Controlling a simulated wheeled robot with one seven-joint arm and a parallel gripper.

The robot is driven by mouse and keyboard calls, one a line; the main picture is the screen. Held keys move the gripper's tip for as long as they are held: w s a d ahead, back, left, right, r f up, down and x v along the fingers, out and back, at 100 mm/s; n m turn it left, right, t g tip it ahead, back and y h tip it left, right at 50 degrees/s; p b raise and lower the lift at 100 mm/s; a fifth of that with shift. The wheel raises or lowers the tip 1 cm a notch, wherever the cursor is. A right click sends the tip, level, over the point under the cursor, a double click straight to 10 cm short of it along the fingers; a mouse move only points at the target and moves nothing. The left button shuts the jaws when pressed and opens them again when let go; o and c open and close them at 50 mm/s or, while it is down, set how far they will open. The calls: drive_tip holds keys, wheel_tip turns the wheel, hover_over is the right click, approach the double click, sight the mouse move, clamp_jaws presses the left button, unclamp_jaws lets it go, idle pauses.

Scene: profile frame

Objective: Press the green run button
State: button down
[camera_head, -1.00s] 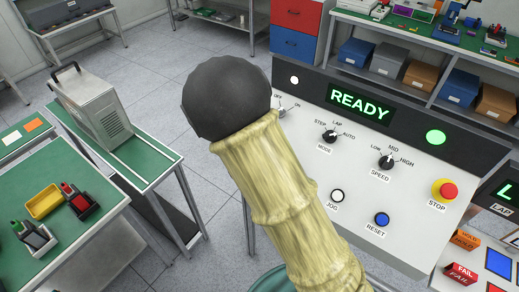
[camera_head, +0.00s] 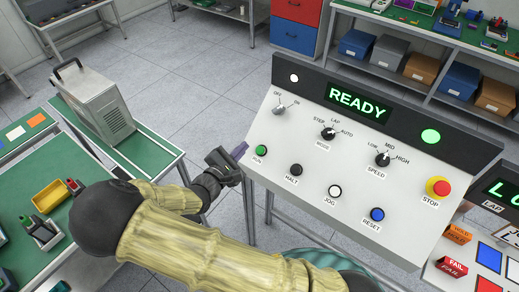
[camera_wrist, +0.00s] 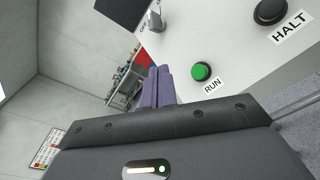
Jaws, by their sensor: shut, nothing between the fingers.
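The green run button (camera_head: 261,150) sits at the left end of the lower row on the white control panel (camera_head: 300,185), with the label RUN under it. It also shows in the wrist view (camera_wrist: 202,72), to the right of my fingertips. My gripper (camera_head: 240,150) is shut and empty, just left of the button in the head view. Its purple fingers (camera_wrist: 158,88) lie together in the wrist view. The fingertips look apart from the button, though the exact gap is hard to tell. The display (camera_head: 358,101) reads READY.
A black HALT button (camera_head: 295,170) is right of RUN, then a white JOG button (camera_head: 334,191) and a blue RESET button (camera_head: 377,214). An OFF/ON switch (camera_head: 281,108) is above RUN. A red STOP button (camera_head: 440,188) is at the right. Floor is open left of the panel.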

sight(260, 150)
drive_tip(key=w+d+f+b, duration=0.1)
drive_tip(key=f, duration=0.1)
drive_tip(key=w+d+f+b, duration=0.1)
drive_tip(key=f+b, duration=0.1)
drive_tip(key=w+d+f+b, duration=0.1)
drive_tip(key=f+b, duration=0.1)
drive_tip(key=shift+w+d+f, duration=0.1)
drive_tip(key=shift+w+f, duration=0.05)
drive_tip(key=shift+w, duration=0.15)
drive_tip(key=shift+w+d+f+b, duration=0.15)
drive_tip(key=shift+w+b, duration=0.1)
drive_tip(key=shift+b, duration=0.15)
drive_tip(key=shift+w+d, duration=0.1)
drive_tip(key=shift+d, duration=0.05)
idle(0.5)
drive_tip(key=shift+s, duration=0.2)
drive_tip(key=shift+w, duration=0.1)
idle(0.7)
drive_tip(key=shift+w+d+f, duration=0.1)
drive_tip(key=shift+w+f, duration=0.15)
drive_tip(key=shift+f, duration=0.05)
